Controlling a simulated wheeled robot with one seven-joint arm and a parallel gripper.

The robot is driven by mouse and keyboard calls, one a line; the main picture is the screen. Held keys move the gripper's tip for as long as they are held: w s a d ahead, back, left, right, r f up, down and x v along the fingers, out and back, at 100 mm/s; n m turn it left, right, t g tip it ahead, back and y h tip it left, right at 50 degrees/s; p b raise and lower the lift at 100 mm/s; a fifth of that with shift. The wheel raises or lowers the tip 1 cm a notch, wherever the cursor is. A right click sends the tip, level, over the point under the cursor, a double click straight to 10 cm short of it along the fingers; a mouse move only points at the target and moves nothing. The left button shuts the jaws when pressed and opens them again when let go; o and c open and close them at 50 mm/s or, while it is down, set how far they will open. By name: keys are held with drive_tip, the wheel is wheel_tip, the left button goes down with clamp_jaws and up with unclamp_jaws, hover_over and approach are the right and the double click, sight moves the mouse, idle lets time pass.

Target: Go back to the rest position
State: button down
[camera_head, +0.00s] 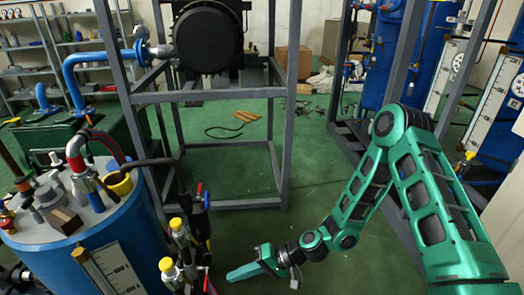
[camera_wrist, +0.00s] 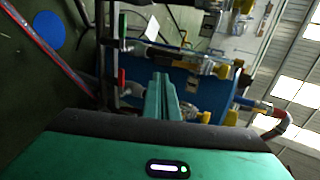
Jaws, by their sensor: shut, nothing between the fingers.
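My gripper (camera_head: 243,272) is low over the green floor at the lower middle of the head view, with its fingers pointing left. Its fingers are together and hold nothing. In the wrist view, the gripper (camera_wrist: 162,92) shows as two teal fingers lying side by side. It is apart from the yellow-capped valves (camera_head: 180,240), which stand to its left in the head view. In the wrist view, a blue tank (camera_wrist: 195,82) and its pipe fittings lie beyond the fingers.
A grey metal frame (camera_head: 210,97) holds a black round vessel (camera_head: 208,40) at the middle back. Blue columns (camera_head: 395,50) stand at the right. Green floor (camera_head: 240,165) shows between them.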

sight(199, 288)
drive_tip(key=x, duration=1.1)
drive_tip(key=shift+r, duration=0.1)
drive_tip(key=shift+d, duration=0.1)
